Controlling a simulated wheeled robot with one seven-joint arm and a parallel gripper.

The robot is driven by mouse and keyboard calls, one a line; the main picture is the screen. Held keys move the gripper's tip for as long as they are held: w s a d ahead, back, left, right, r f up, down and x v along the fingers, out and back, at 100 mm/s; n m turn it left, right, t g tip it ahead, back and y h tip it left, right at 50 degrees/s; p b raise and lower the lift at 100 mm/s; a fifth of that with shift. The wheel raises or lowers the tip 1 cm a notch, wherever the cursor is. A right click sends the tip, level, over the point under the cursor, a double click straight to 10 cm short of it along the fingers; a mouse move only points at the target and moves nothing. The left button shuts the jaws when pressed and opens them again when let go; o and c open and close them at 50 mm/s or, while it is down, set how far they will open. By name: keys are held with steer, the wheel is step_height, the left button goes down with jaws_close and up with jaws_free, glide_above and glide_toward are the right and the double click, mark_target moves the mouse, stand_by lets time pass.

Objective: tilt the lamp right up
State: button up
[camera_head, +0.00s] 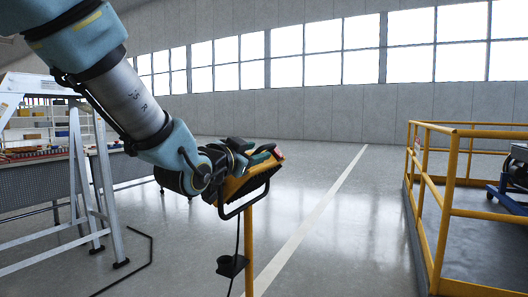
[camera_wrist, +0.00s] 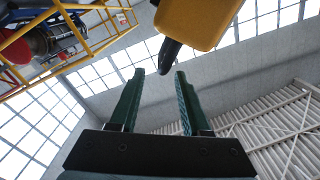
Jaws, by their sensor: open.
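The lamp (camera_head: 249,182) is a yellow work lamp with a black frame and handle. It stands tilted on a thin yellow post (camera_head: 249,250) in the middle of the head view. My gripper (camera_head: 267,154) is at the top of the lamp head, and its arm covers part of it. In the wrist view my gripper (camera_wrist: 160,75) is open, with two dark green fingers apart. The yellow lamp housing (camera_wrist: 198,20) is just beyond the fingertips, and a black lamp part (camera_wrist: 168,55) shows near the gap between them. Whether they touch is unclear.
A black cup-like holder (camera_head: 232,266) is on the post, with a cable hanging beside it. A grey metal ladder frame (camera_head: 85,190) and workbench stand left. A yellow railing (camera_head: 445,200) encloses a platform at right.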

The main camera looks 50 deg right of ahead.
steer(key=v, duration=0.4)
steer(key=shift+a, duration=0.1)
stand_by(0.5)
